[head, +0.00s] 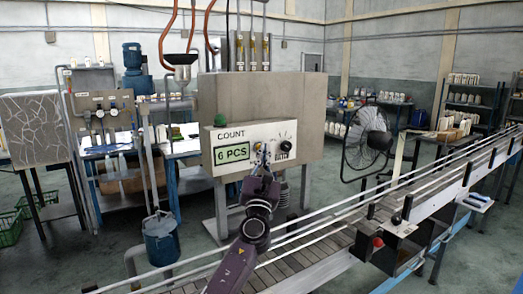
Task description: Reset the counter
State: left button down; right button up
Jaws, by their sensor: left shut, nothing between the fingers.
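The counter panel (225,138) is on the front of a grey box machine. Its green display (228,155) reads "6 PCS" under the word COUNT. A black knob (285,146) is at the panel's right side. My left gripper (261,155) is in front of the panel, between the display and the knob. Its fingers are shut with nothing between them. They hide part of the panel's lower middle, and I cannot tell whether they touch it. My right gripper is not in view.
A slatted conveyor (330,226) with white rails crosses from front left to back right. A black fan (367,140) stands behind it. Shelves with bottles (464,98) stand far right.

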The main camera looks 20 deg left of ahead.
pick_arm(q)
jog(key=shift+a, duration=0.1)
dwell(0.3)
jog(key=shift+s+d+f+p, duration=0.1)
jog(key=shift+s+d+p, duration=0.45)
jog(key=shift+d, duration=0.15)
jog(key=s+d+p, duration=0.1)
jog(key=d, duration=0.1)
jog(key=s+d+p, duration=0.1)
jog(key=s+d, duration=0.1)
dwell(0.5)
dwell(0.4)
